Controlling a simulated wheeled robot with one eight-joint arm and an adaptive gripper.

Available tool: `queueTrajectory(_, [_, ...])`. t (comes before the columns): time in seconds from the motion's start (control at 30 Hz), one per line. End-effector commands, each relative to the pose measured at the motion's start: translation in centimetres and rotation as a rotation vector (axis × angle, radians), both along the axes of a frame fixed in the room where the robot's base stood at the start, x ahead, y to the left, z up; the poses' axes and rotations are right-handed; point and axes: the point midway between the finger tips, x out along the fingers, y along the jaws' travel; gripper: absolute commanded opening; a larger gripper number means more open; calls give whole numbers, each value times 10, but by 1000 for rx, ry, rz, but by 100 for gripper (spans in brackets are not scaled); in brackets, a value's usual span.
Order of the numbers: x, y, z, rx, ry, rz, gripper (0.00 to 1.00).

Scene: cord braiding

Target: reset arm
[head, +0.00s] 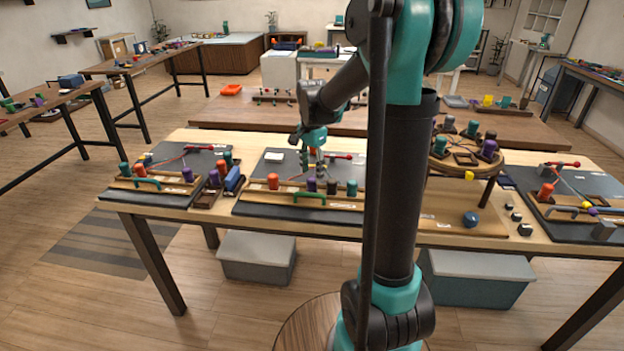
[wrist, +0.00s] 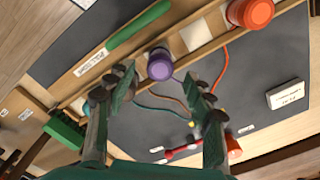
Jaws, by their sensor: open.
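My gripper (head: 314,168) is above the middle braiding board (head: 262,208) on the wooden table, pointing down. In the wrist view its two fingers (wrist: 163,88) are spread apart with nothing gripped between them. A purple peg (wrist: 160,64) shows just beyond the gap between the fingertips. An orange peg (wrist: 250,12) stands near the top, with an orange cord running from near it. Teal and brown cords cross the dark board between the fingers. A red-handled tool (wrist: 182,150) lies near the left side of the right finger. My arm hides part of the table in the head view.
A left board (head: 200,160) and a right board (head: 588,190) hold more pegs and cords. A round wooden stand (head: 465,160) with several pegs and a blue ball (head: 471,219) are right of my arm. Grey bins (head: 256,258) sit beneath the table.

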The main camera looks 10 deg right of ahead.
Motion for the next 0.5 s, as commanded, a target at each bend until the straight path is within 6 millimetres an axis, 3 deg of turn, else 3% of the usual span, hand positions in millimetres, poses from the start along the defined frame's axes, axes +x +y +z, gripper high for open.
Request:
queueTrajectory(0.2, [0, 0, 44, 0, 0, 0, 53])
queueTrajectory(0.5, [-1, 0, 76, 0, -1, 2, 53])
